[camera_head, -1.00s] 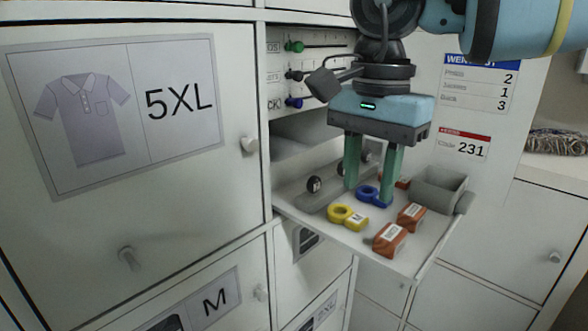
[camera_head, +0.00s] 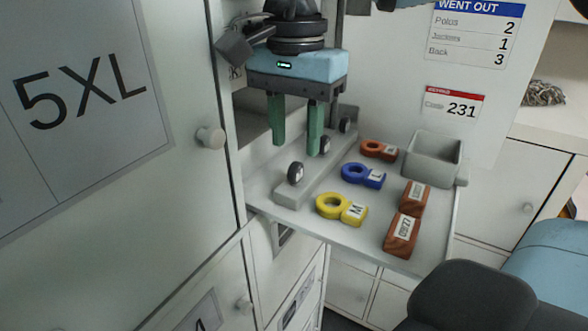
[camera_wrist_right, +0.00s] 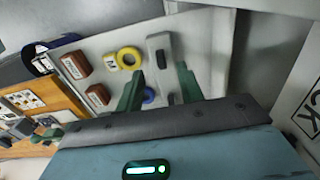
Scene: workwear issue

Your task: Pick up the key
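Three ring-ended, labelled key-like tags lie flat on a pulled-out light tray (camera_head: 440,235): a yellow one (camera_head: 352,214), a blue one (camera_head: 374,179) and an orange one (camera_head: 391,152). I cannot tell which is the key meant. The yellow tag (camera_wrist_right: 137,57) and part of the blue tag (camera_wrist_right: 149,94) also show in the right wrist view. My right gripper (camera_head: 297,140) hangs above the tray's left back part, left of the tags, its green fingers (camera_wrist_right: 158,82) apart with nothing seen between them. My left gripper is not in view.
A grey rail with dark round pieces (camera_head: 296,174) lies left of the tags. Two brown labelled blocks (camera_head: 402,235) sit at the front right, with a grey open bin (camera_head: 435,158) behind. The 5XL cabinet door (camera_head: 190,190) stands close on the left.

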